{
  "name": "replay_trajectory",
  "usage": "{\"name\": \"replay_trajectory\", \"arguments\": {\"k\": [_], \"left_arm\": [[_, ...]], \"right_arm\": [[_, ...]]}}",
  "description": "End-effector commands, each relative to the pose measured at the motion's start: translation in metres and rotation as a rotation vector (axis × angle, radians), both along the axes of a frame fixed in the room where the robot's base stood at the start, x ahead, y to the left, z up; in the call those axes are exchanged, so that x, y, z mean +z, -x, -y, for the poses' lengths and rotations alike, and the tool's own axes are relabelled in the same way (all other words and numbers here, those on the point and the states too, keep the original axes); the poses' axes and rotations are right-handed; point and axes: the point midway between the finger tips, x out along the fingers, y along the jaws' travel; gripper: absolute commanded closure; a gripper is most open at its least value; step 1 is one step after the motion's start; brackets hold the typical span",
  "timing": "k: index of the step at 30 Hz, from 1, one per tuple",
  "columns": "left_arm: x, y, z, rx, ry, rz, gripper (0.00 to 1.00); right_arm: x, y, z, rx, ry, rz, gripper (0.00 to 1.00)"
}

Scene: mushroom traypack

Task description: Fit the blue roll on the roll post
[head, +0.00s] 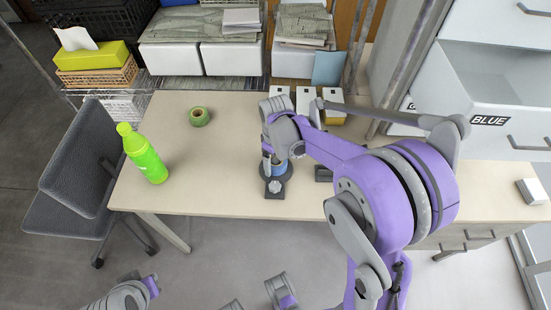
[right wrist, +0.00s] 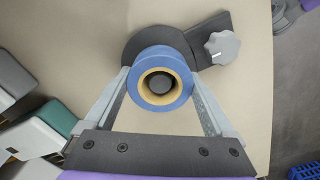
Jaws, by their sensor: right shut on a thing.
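The blue roll (right wrist: 146,62) has a yellowish core and sits between the fingers of my right gripper (right wrist: 160,90), which is shut on it. The dark roll post (right wrist: 161,84) shows inside the core's opening in the right wrist view. I cannot tell how far down the post the roll sits. The post's dark base (right wrist: 212,27) with a grey knob (right wrist: 222,47) lies on the table. In the head view, the roll (head: 279,169) is partly hidden by my right gripper (head: 272,156), over the base (head: 275,188).
A green tape roll (head: 199,117) and a green bottle (head: 145,154) are on the left of the table (head: 225,190). White boxes (head: 305,101) stand at the back. A drawer unit labelled BLUE (head: 490,120) is at the right. The table left of the post is mostly clear.

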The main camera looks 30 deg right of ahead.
Motion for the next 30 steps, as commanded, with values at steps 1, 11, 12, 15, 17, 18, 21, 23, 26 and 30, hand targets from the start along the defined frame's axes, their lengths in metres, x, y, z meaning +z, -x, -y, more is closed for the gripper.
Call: {"name": "replay_trajectory", "arguments": {"k": [1,11,12,15,17,18,21,23,26,30], "left_arm": [[-0.0029,0.0002,0.0,0.0,0.0,-0.001,1.0],[-0.0042,0.0004,0.0,0.0,0.0,-0.001,1.0],[-0.0042,0.0004,0.0,0.0,0.0,-0.001,1.0],[-0.0042,0.0004,0.0,0.0,0.0,-0.001,1.0],[-0.0046,0.0003,0.0,0.0,0.0,-0.001,1.0],[-0.0048,0.0004,0.0,0.0,0.0,-0.002,1.0],[-0.0059,0.0005,0.0,0.0,0.0,-0.002,1.0],[-0.0067,0.0005,0.0,0.0,0.0,-0.002,1.0],[-0.0078,0.0006,0.0,0.0,0.0,-0.002,1.0],[-0.0079,0.0006,0.0,0.0,0.0,-0.002,1.0]], "right_arm": [[-0.0034,0.0,-0.0001,0.0,0.0,0.0,0.68],[-0.0055,0.0,0.0,0.0,0.0,0.0,0.68],[-0.0055,0.0,0.0,0.0,0.0,0.0,0.68],[-0.0055,0.0,0.0,0.0,0.0,0.0,0.68],[-0.0058,0.0,0.0,0.0,0.0,0.0,0.68],[-0.0061,0.0,0.0,0.0,0.0,0.0,0.68],[-0.0074,0.0001,0.0,0.0,0.0,0.0,0.68],[-0.0083,0.0001,0.0,0.0,0.0,0.0,0.68],[-0.0095,0.0001,0.0,0.0,0.0,0.0,0.68],[-0.0096,0.0,0.0,0.0,0.0,0.0,0.68]]}}
